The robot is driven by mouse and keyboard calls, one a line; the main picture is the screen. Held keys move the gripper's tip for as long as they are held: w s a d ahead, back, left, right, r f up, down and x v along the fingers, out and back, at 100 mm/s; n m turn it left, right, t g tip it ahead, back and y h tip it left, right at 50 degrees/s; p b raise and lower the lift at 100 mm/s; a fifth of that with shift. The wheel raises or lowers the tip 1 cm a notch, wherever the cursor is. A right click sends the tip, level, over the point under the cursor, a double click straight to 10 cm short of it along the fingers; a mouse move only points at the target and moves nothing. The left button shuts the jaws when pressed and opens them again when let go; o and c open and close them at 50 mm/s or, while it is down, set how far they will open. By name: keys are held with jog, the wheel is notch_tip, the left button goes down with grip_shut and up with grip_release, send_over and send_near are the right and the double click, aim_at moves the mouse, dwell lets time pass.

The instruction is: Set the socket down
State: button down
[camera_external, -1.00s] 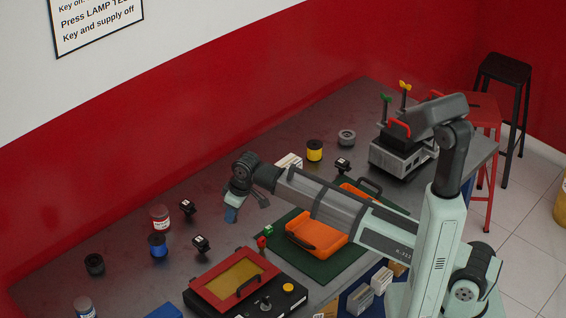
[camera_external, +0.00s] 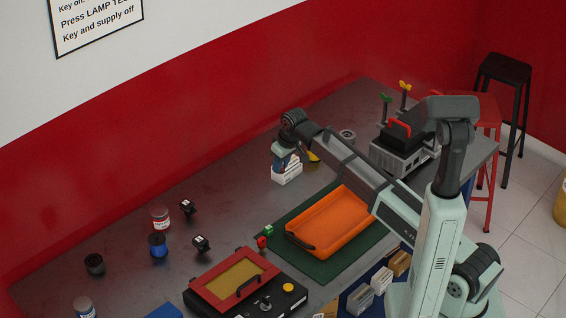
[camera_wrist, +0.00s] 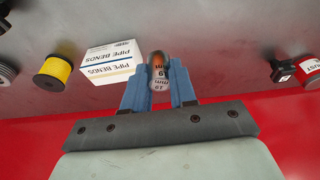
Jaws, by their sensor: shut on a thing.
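In the wrist view, a small shiny metal socket (camera_wrist: 160,75) with a label reading 19 mm stands between the blue fingers of my gripper (camera_wrist: 158,88). The gripper is shut on it. In the external view my gripper (camera_external: 286,160) is above the table, close to the white box of pipe bends (camera_external: 288,175). The socket cannot be made out there. In the wrist view the box (camera_wrist: 112,62) is just left of the socket; I cannot tell whether they touch.
The orange tray (camera_external: 330,226) lies on a green mat (camera_external: 314,270) in front. A yellow spool (camera_wrist: 55,72) is beyond the box in the wrist view. A grey instrument (camera_external: 398,153) stands at the back right. The table left of the box is largely clear.

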jog(key=w+d+r+m, duration=0.2)
jog(key=w+d+m, duration=0.1)
jog(key=w+d, duration=1.1)
notch_tip(320, 180, up, 4)
jog(key=m+h, duration=0.3)
jog(key=m, duration=0.7)
send_over(364, 129)
jog(key=shift+t, duration=0.4)
jog(key=f, duration=1.1)
jog(key=s+f, duration=0.1)
jog(key=f, duration=0.4)
jog(key=shift+a+f, duration=0.25)
jog(key=shift+f, duration=0.1)
jog(key=shift+f, duration=0.1)
jog(key=c, duration=0.9)
grip_release()
jog(key=v, duration=1.2)
jog(key=shift+a, duration=0.25)
